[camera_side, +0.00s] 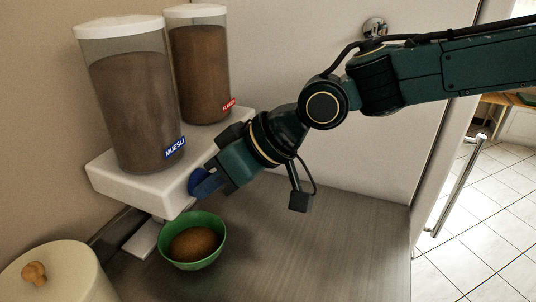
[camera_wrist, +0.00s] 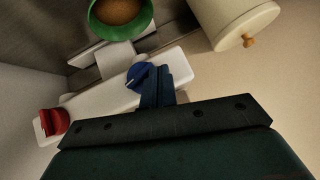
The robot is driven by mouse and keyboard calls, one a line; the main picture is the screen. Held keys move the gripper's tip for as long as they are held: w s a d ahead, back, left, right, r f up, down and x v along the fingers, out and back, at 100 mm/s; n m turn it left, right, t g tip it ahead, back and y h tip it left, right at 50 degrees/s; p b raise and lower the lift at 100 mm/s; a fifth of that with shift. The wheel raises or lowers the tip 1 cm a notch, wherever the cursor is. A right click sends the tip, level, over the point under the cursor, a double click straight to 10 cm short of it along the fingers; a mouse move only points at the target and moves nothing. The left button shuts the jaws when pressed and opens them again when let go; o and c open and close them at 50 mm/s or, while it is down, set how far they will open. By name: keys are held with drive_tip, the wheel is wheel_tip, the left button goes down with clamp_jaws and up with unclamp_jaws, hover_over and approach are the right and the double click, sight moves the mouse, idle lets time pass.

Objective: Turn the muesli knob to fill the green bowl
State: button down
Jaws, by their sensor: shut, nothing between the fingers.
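The muesli dispenser (camera_side: 135,100) has a blue MUESLI label and stands on a white ledge (camera_side: 115,178). Its blue knob (camera_side: 196,183) is on the ledge's front; it also shows in the wrist view (camera_wrist: 139,74), with a pale pointer mark. My gripper (camera_side: 203,187) is shut with its fingertips at the blue knob, nothing held between them. In the wrist view my gripper (camera_wrist: 157,80) overlaps the knob's edge; I cannot tell whether it touches. The green bowl (camera_side: 219,237) sits upright below the ledge with brown muesli (camera_side: 193,244) in it. The bowl also shows in the wrist view (camera_wrist: 149,14).
A second dispenser (camera_side: 203,70) with a red label stands behind. Its red knob (camera_wrist: 54,122) shows in the wrist view. A cream canister (camera_side: 70,272) with a wooden lid knob stands front left. The grey worktop (camera_side: 300,250) right of the bowl is clear.

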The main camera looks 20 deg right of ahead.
drive_tip(key=shift+w+d+r, duration=0.1)
drive_tip(key=shift+w+d, duration=0.1)
drive_tip(key=shift+w, duration=0.05)
drive_tip(key=shift+w+d, duration=0.35)
drive_tip(key=shift+d, duration=0.05)
drive_tip(key=shift+r, duration=0.1)
drive_tip(key=shift+r, duration=0.1)
drive_tip(key=shift+s+a+r, duration=0.1)
drive_tip(key=shift+a+r, duration=0.05)
drive_tip(key=shift+r, duration=0.25)
drive_tip(key=s+d+r, duration=0.3)
drive_tip(key=s+r, duration=0.4)
drive_tip(key=r, duration=0.2)
drive_tip(key=shift+r, duration=0.3)
drive_tip(key=shift+f, duration=0.1)
